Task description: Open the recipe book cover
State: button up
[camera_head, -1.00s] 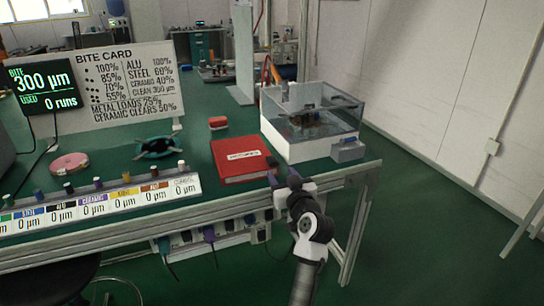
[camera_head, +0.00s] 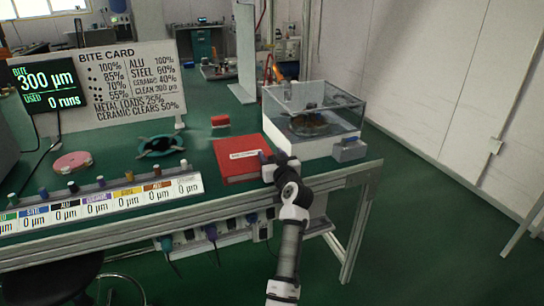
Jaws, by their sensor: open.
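The red recipe book (camera_head: 234,165) lies flat on the green bench top, with a white label strip on its cover. The cover looks shut. My gripper (camera_head: 266,158) is open at the right side of the book. Its fingers are dark and small, over or beside the cover's right edge. I cannot tell whether they touch the book. My wrist hides the book's near right corner.
A clear-walled tank on a white base (camera_head: 311,148) stands close to the right of the book. A small red block (camera_head: 220,121) and a dark green ring-shaped fixture (camera_head: 158,146) sit behind and left. A row of labelled slots (camera_head: 100,203) lines the front edge. The bench's right end is near.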

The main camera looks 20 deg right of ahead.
grip_shut()
jog(key=shift+a+r+n+b, duration=0.1)
jog(key=shift+r+n+b, duration=0.4)
jog(key=shift+r, duration=0.1)
jog(key=a+r+n+b, duration=0.2)
jog(key=a+r+n, duration=1.1)
jog(key=a+n, duration=0.1)
jog(key=shift+a+r+n+b, duration=0.15)
jog(key=shift+a+n+b, duration=0.2)
jog(key=shift+n, duration=0.25)
